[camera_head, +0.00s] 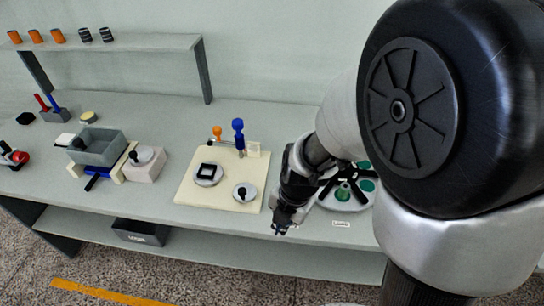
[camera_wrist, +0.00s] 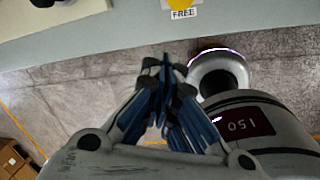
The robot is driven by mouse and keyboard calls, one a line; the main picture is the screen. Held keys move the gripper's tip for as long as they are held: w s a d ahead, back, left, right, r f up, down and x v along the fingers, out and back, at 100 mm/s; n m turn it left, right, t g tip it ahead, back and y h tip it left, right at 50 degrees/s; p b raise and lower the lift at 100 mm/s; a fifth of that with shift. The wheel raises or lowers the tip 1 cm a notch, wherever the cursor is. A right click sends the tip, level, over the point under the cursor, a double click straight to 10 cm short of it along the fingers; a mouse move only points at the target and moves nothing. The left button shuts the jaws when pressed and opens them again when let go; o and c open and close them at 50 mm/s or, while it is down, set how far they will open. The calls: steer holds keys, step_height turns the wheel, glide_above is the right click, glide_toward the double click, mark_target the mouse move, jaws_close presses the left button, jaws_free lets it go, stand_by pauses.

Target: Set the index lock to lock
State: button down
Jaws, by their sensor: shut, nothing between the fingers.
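My gripper (camera_head: 281,228) is shut and empty in the head view, just in front of the table's front edge. In the wrist view its blue-padded fingers (camera_wrist: 163,90) meet over the floor. A round turntable (camera_head: 345,200) with green discs and black arms stands on the table to its right, partly hidden behind my arm. A small white label (camera_head: 341,224) lies in front of it, its text too small to read. In the wrist view a yellow marker (camera_wrist: 180,3) shows at the top edge above a label reading FREE (camera_wrist: 183,14). I cannot make out the index lock's lever or its setting.
A cream board (camera_head: 190,198) with two round fixtures, an orange and a blue handle lies left of my gripper. A grey bin (camera_head: 97,132) and a white block (camera_head: 145,171) stand farther left. A raised shelf (camera_head: 120,43) runs behind. The table (camera_head: 150,200) front strip is clear.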

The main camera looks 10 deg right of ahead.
steer(key=shift+w+d+f+b, duration=0.15)
steer(key=shift+w+d+f, duration=0.3)
steer(key=shift+w, duration=0.15)
steer(key=shift+w+d+f+b, duration=0.15)
steer(key=shift+w+d+f, duration=0.25)
steer(key=shift+w, duration=0.2)
steer(key=shift+w+d+r, duration=0.2)
steer(key=shift+w+d, duration=0.1)
